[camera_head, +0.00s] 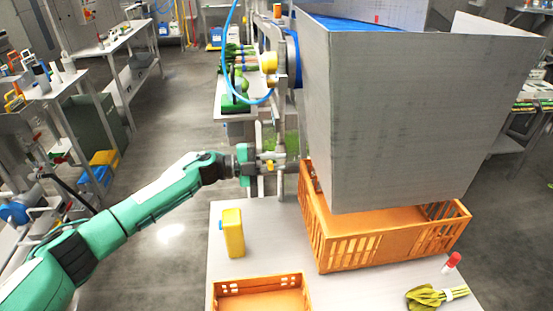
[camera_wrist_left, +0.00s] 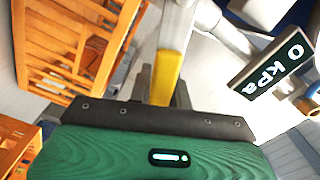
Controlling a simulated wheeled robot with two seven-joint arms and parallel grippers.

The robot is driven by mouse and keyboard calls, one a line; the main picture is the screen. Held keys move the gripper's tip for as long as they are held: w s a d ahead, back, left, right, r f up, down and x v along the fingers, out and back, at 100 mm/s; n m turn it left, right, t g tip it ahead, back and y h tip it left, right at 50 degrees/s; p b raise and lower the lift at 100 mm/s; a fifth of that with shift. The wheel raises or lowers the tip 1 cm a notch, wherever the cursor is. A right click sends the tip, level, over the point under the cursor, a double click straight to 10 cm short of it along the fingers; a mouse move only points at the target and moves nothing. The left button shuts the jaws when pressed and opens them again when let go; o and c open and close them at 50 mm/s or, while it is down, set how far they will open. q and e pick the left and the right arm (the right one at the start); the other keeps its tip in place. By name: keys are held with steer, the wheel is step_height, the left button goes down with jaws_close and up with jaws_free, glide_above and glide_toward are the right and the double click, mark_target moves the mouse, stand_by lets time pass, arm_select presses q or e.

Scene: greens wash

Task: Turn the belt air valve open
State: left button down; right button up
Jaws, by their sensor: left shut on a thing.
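The belt air valve's yellow handle (camera_wrist_left: 167,76) stands between the dark fingers of my left gripper (camera_wrist_left: 160,98) in the left wrist view. The gripper is shut on it. A grey pipe (camera_wrist_left: 176,25) runs just beyond the handle. In the head view my left gripper (camera_head: 267,165) is at the pipework on the near left of the big grey hopper, and a small yellow part of the handle shows there. The valve body is mostly hidden. My right gripper is not in view.
An orange crate (camera_head: 365,247) sits under the grey hopper (camera_head: 385,110), close right of the gripper. A yellow container (camera_head: 232,233), another orange crate (camera_head: 262,284), leafy greens (camera_head: 425,297) and a red-capped bottle (camera_head: 451,262) are on the near table. A blue hose (camera_head: 228,72) loops above.

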arm_select(q)
steer(key=shift+w+a+r+n+p, duration=0.1)
steer(key=shift+w+r+n+p, duration=0.15)
steer(key=shift+r+n+p, duration=0.3)
steer(key=shift+w+r+n+p, duration=0.2)
steer(key=shift+r+n+p, duration=0.1)
steer(key=shift+n+p, duration=0.4)
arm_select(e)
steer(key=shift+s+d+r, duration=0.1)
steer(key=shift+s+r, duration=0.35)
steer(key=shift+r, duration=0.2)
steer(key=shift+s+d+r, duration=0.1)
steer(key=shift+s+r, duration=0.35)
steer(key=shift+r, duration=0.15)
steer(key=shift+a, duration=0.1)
arm_select(q)
steer(key=c, duration=1.3)
jaws_free()
steer(key=shift+a, duration=0.1)
